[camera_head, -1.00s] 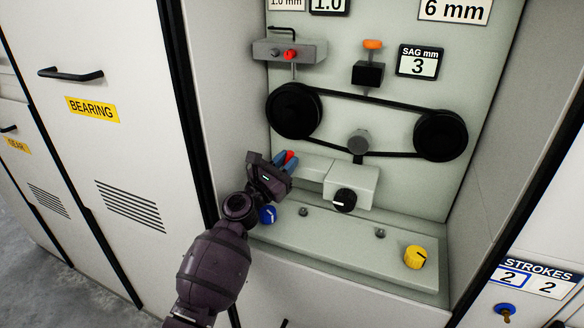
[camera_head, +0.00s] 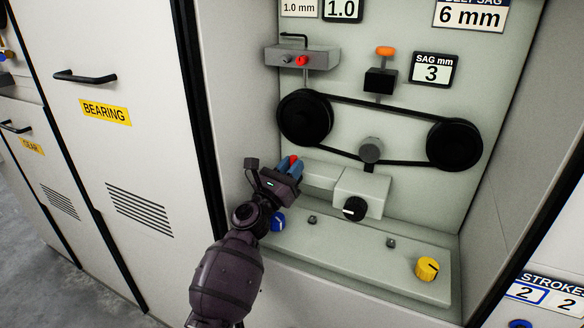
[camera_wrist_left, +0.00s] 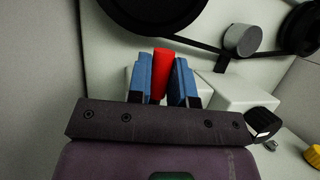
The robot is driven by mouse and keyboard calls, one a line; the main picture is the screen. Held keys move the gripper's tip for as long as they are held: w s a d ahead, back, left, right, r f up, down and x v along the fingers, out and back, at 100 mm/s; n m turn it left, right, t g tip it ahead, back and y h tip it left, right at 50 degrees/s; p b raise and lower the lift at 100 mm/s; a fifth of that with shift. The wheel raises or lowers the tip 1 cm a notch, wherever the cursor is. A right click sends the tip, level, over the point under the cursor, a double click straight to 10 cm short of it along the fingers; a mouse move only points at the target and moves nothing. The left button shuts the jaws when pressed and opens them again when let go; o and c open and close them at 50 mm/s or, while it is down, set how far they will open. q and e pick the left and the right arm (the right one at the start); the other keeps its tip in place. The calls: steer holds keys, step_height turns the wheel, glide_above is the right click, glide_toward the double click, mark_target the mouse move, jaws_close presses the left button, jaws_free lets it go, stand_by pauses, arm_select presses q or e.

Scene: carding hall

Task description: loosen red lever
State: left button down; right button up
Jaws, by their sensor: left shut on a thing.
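The red lever (camera_wrist_left: 160,62) stands between the two blue fingers of my left gripper (camera_wrist_left: 161,82) in the left wrist view. The fingers are shut on it from both sides. In the head view my left gripper (camera_head: 287,167) is at the left end of the grey block, below the left black pulley. Only the red tip of the lever (camera_head: 294,160) shows there, and the gripper hides its lower part. My right gripper is not in view.
A black belt (camera_head: 400,108) runs round two pulleys above the gripper. A grey block (camera_head: 372,186) with a black knob (camera_head: 354,209) is to the right. A blue knob (camera_head: 278,221) is just below the gripper; a yellow knob (camera_head: 428,267) is lower right. Cabinet walls enclose the bay.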

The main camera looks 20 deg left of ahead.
arm_select(q)
steer(key=c, duration=1)
jaws_free()
steer(key=shift+c, duration=0.2)
steer(key=v, duration=0.9)
steer(key=shift+s+a+f+b, duration=0.1)
steer(key=shift+s+f+b, duration=0.1)
steer(key=shift+b, duration=0.2)
steer(key=shift+s+a+f, duration=0.1)
steer(key=shift+s+f, duration=0.05)
steer(key=shift+s, duration=0.4)
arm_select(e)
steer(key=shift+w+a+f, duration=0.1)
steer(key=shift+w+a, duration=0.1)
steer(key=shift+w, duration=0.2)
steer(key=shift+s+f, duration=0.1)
